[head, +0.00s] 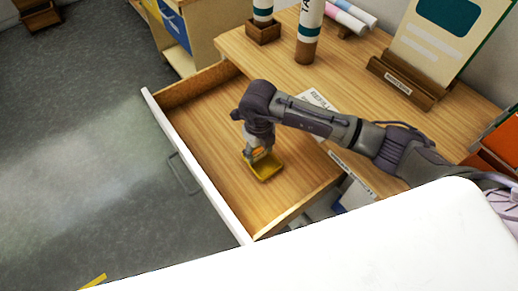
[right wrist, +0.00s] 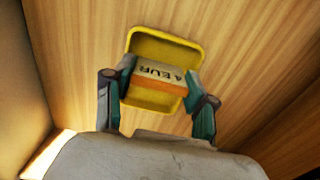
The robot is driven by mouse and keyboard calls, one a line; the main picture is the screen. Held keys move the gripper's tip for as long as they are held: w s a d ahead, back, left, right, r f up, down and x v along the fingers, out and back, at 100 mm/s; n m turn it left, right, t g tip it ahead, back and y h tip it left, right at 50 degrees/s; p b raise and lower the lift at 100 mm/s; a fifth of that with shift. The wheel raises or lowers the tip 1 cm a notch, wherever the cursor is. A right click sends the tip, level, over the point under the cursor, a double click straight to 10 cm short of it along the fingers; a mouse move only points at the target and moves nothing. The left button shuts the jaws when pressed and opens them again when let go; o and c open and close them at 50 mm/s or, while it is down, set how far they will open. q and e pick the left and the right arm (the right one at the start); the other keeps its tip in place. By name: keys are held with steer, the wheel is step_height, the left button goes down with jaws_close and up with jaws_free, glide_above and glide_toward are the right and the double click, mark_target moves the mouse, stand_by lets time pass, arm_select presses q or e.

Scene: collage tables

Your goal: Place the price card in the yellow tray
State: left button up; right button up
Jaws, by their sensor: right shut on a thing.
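The price card (right wrist: 157,77), a small pale block with an orange lower band and "4 EUR" lettering, sits between the two fingers of my right gripper (right wrist: 158,88). The right gripper (head: 259,152) is shut on it and points down in the head view. The yellow tray (head: 269,177) lies on the drawer floor right under the gripper. In the right wrist view, the yellow tray (right wrist: 166,44) shows behind the card, which overlaps its middle. I cannot tell whether the card touches the tray floor. My left gripper is not in view.
The tray is inside a pulled-out wooden drawer (head: 207,118) with a white front (head: 188,158). Its walls stand around the gripper. The wooden tabletop (head: 345,75) beside it carries a sign in a wooden stand (head: 405,80) and tubes (head: 310,30). A white surface fills the bottom right.

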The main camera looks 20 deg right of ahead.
mark_target(259, 150)
steer(key=shift+f, duration=0.25)
steer(key=o, duration=0.8)
steer(key=shift+r, duration=0.1)
steer(key=shift+c, duration=0.2)
steer(key=shift+r, duration=0.15)
steer(key=shift+r, duration=0.25)
step_height(259, 150, up, 12)
steer(key=b, duration=0.1)
steer(key=shift+f, duration=0.2)
